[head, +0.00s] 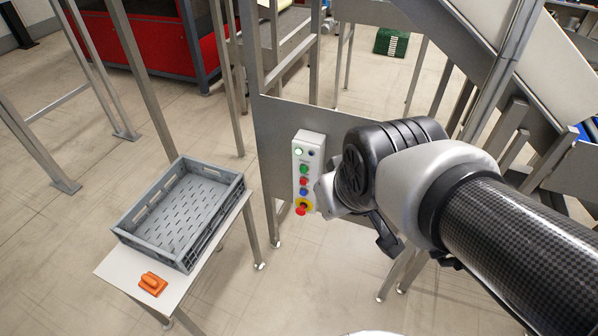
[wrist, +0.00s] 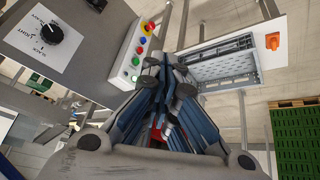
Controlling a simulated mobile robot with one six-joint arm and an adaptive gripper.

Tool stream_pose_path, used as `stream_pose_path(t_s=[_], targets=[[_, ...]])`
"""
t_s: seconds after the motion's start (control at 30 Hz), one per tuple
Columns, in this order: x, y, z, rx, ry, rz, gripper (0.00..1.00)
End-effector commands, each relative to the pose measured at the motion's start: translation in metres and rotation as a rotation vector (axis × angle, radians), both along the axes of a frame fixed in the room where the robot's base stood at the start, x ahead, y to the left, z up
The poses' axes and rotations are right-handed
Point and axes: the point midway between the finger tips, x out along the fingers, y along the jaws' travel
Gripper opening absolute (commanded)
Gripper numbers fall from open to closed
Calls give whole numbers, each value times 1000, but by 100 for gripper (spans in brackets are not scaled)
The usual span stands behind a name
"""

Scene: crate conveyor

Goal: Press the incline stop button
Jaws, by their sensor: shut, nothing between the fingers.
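A white control box (head: 308,160) is mounted on the grey conveyor frame in the head view. My gripper (wrist: 168,82) is shut and empty beside the box; contact cannot be told. In the head view my arm hides most of it.
A grey crate (head: 146,221) stands on a small white table (head: 115,268) left of the box, with an orange object (head: 152,284) beside it. Conveyor frame legs stand around. A panel with a black knob (wrist: 52,34) shows upper left in the wrist view.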

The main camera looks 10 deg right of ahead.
Motion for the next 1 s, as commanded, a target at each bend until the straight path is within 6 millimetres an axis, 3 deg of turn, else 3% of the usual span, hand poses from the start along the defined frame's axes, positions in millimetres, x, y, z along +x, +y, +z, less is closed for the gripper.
stream_pose_path(t_s=[0.03,0.2,0.37,0.5,0.6,0.73,0.87,1.0], targets=[[30,-1,2,-21,-20,30,0],[131,-2,-7,-100,-147,143,0],[212,0,-34,-174,-269,247,0],[269,5,-69,-239,-377,335,0],[298,10,-101,-284,-455,392,0],[321,17,-147,-341,-558,459,0],[325,24,-195,-396,-661,512,0],[307,31,-244,-456,-774,555,0]])
